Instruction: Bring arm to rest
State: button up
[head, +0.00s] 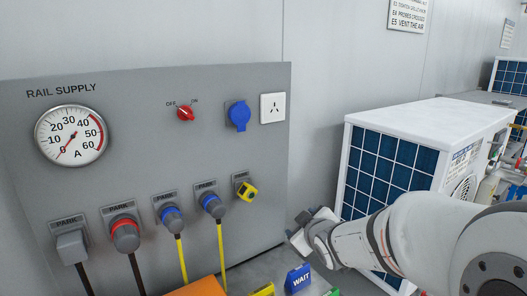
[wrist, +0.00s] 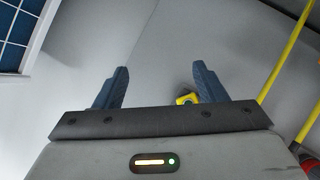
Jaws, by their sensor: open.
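My gripper (head: 301,230) is at the end of my white arm, which reaches in from the right in the head view. It is beside the lower right edge of the grey rail supply panel (head: 150,90), in front of the white unit with blue grid panels (head: 385,170). In the wrist view my gripper (wrist: 160,78) has its two dark fingers spread apart with nothing between them.
The panel carries a gauge (head: 71,136), a red switch (head: 185,114), a blue socket (head: 239,115) and several parked plugs with hanging cables. A yellow plug (head: 247,191) sits at their right. A blue WAIT block (head: 298,279) stands below. Yellow cables (wrist: 288,55) run at the wrist view's right.

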jog(key=s+d+f+m+g, duration=0.1)
jog(key=s+m+g, duration=0.2)
jog(key=s, duration=0.5)
jog(key=s+d+f+m+g+h, duration=0.1)
jog(key=s+d+m+g, duration=0.1)
jog(key=s, duration=0.7)
jog(key=s+d+f+m+g+h, duration=0.1)
jog(key=s+m+g, duration=0.3)
jog(key=s, duration=0.4)
jog(key=shift+s+d+f+g, duration=0.15)
jog(key=shift+d+f+g, duration=0.35)
jog(key=shift+d, duration=0.1)
